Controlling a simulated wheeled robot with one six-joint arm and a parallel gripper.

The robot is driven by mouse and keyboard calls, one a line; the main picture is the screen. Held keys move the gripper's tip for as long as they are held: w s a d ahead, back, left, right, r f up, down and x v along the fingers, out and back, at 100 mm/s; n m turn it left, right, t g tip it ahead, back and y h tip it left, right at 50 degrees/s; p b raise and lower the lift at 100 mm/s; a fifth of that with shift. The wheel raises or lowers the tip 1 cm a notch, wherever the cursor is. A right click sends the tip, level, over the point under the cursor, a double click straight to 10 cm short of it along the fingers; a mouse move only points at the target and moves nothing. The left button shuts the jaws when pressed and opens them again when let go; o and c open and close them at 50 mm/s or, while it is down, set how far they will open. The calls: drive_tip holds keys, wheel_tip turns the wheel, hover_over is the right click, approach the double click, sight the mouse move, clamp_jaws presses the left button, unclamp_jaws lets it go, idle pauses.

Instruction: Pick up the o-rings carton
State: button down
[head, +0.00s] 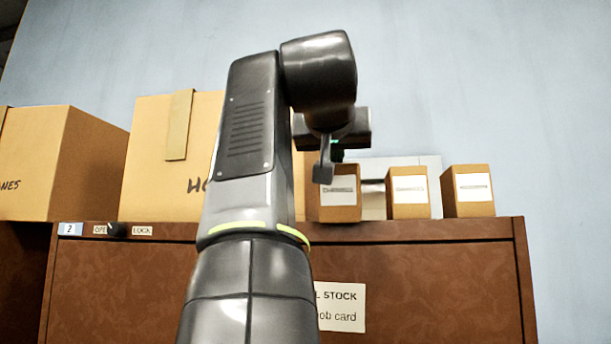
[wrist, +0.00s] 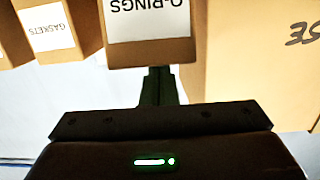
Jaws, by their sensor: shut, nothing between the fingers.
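The o-rings carton (wrist: 150,52) is a small brown box with a white label, which reads upside down in the wrist view. In the head view it appears to be the leftmost small carton (head: 340,212) on top of the brown cabinet; its label is too blurred there to read. My gripper (head: 324,176) is shut and empty, its fingers overlapping the carton's upper left in the head view. In the wrist view the shut fingertips (wrist: 157,76) are at the edge of the carton's front face; whether they touch it is unclear.
A gaskets carton (wrist: 55,48) stands beside it, with another small carton (head: 468,208) at the far right. Large boxes (head: 150,150) stand to the left. The brown cabinet (head: 430,290) supports them, with a blue-grey wall (head: 480,80) behind.

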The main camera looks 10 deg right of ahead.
drive_tip(key=shift+w+d+f, duration=0.15)
drive_tip(key=shift+w+f, duration=0.55)
drive_tip(key=shift+w, duration=0.2)
drive_tip(key=shift+s+r+p, duration=0.15)
drive_tip(key=shift+r+p, duration=0.55)
drive_tip(key=shift+p, duration=0.15)
drive_tip(key=shift+d+r+p, duration=0.1)
drive_tip(key=shift+r+p, duration=0.1)
drive_tip(key=shift+p, duration=0.1)
drive_tip(key=f+b+v, duration=0.1)
drive_tip(key=b+v, duration=0.1)
drive_tip(key=v, duration=1)
drive_tip(key=shift+s, duration=0.1)
